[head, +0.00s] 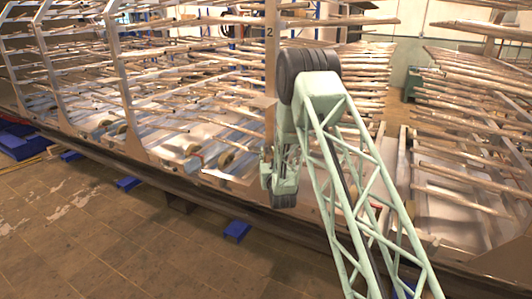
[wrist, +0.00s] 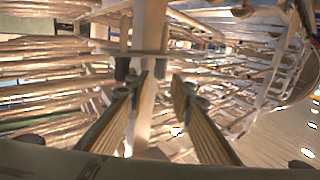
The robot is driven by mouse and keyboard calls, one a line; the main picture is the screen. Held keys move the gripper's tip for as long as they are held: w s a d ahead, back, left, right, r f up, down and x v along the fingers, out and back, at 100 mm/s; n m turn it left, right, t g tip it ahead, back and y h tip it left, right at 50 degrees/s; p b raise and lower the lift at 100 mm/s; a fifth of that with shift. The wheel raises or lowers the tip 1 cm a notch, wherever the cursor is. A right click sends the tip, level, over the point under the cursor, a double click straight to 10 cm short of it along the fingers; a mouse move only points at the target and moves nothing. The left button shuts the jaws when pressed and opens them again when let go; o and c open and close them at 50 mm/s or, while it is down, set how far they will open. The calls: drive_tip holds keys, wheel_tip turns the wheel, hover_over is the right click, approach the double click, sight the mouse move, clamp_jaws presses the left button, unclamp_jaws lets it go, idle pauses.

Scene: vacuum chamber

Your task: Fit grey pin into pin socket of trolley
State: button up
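The trolley shows in the head view as a metal frame with a pale upright post (head: 270,75) marked 2 and rows of long rods. My wrist is low beside this post, and my gripper is mostly hidden there. In the wrist view my gripper (wrist: 159,84) is open, its two ridged fingers apart. A pale upright post (wrist: 146,45) stands beyond and between the fingers, with a cross plate (wrist: 125,52). Two short dark grey cylinders (wrist: 122,68) hang below this plate near the fingertips. I cannot tell whether either is the grey pin. No pin socket can be made out.
Many long rods (head: 205,80) fill the racks to the left and behind my arm. A dark lower rail (head: 150,170) runs along the trolley's front. Small blue blocks (head: 237,230) lie on the tiled floor (head: 110,240), which is mostly clear at front left.

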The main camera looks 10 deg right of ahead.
sight(266, 147)
drive_tip(key=shift+w+d+b, duration=0.15)
drive_tip(key=shift+w+b, duration=0.2)
drive_tip(key=shift+w, duration=2.05)
drive_tip(key=shift+c, duration=0.2)
drive_tip(key=c, duration=0.6)
